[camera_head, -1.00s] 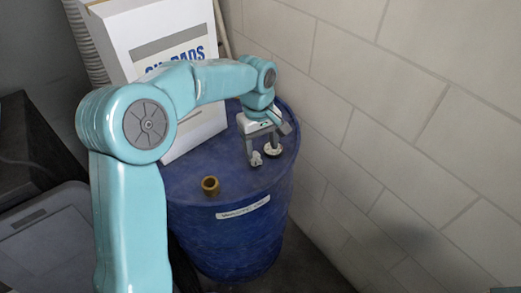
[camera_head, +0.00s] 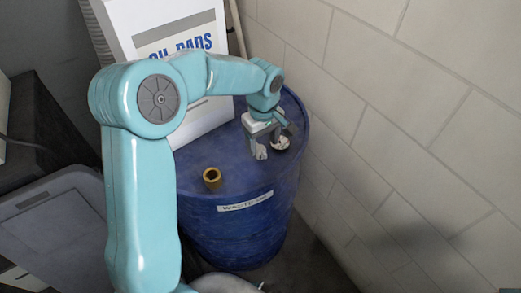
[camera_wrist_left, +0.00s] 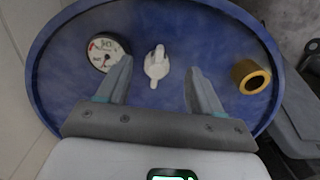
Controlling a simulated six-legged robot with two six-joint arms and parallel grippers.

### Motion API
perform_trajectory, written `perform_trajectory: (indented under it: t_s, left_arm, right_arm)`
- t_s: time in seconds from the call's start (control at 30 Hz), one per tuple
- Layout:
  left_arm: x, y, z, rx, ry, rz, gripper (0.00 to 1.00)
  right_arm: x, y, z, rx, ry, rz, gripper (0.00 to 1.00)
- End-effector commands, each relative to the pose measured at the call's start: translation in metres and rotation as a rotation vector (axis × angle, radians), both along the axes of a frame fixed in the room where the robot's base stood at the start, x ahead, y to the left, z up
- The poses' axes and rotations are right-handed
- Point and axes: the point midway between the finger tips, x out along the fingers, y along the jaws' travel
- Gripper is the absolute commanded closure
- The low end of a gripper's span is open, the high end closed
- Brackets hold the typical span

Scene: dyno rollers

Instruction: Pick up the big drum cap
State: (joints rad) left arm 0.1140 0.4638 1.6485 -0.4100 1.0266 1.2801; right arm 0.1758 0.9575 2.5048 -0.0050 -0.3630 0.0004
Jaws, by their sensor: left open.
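The blue drum (camera_head: 240,225) has three small things on its top. A brass-coloured ring-like fitting (camera_wrist_left: 250,77) is farther to the right in the wrist view. I cannot tell for sure which one is the big drum cap. My left gripper (camera_wrist_left: 158,70) is open and empty above the drum top, with the white piece between its fingers in the picture. My right gripper is not seen.
A white box with blue lettering (camera_head: 170,22) stands behind the drum's left part. A block wall (camera_head: 410,130) is close on the right. A grey lidded bin (camera_head: 55,225) is at the left. The drum top between the white piece and the fitting is clear.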

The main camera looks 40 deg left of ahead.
Motion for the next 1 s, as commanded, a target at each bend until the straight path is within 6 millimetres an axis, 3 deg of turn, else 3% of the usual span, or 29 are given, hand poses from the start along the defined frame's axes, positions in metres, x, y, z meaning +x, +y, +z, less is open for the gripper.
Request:
perform_trajectory:
  t_s: [0.4,0.67,0.7,0.87,1.0]
  left_arm:
    - [0.004,0.000,-0.052,-0.001,0.003,0.000,0.34]
    - [0.005,0.000,-0.056,-0.001,0.000,0.000,0.34]
    - [0.005,0.000,-0.056,-0.001,0.000,0.000,0.41]
    - [0.005,-0.001,-0.056,-0.001,0.000,0.000,0.93]
    - [0.005,-0.001,-0.056,-0.001,0.000,-0.001,0.95]
  right_arm:
    - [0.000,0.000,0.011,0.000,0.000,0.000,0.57]
    - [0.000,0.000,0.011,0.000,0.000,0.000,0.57]
    - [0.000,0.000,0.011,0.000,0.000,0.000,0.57]
    - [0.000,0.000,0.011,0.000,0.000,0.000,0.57]
    - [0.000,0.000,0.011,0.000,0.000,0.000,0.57]
